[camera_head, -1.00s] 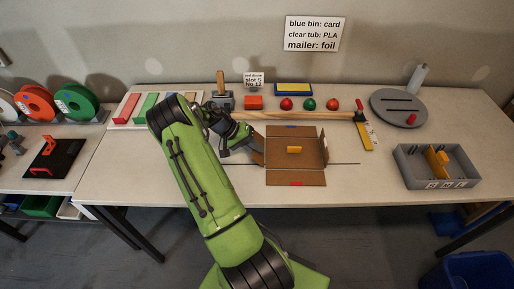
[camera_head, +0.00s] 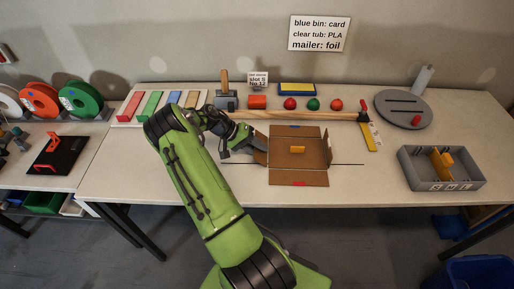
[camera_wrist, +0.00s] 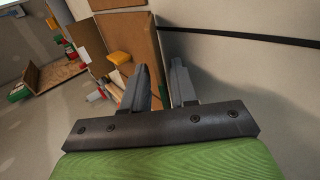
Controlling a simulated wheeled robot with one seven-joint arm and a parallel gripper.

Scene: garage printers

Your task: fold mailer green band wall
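The open cardboard mailer (camera_head: 290,177) lies on the bench with a small yellow block (camera_head: 297,150) inside. My gripper (camera_head: 262,146) is low at the mailer's left side, close to the left wall (camera_head: 261,158). In the wrist view my two fingers (camera_wrist: 160,76) are parted, with brown cardboard (camera_wrist: 131,40) beside and beyond them. I cannot tell whether a finger touches the wall.
A wooden bar (camera_head: 325,116) lies behind the mailer, with a yellow tool (camera_head: 370,138) at its right end. Red and green balls (camera_head: 313,104) sit behind it. A grey divided bin (camera_head: 442,183) and a grey disc (camera_head: 400,108) stand right. The bench between mailer and bin is clear.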

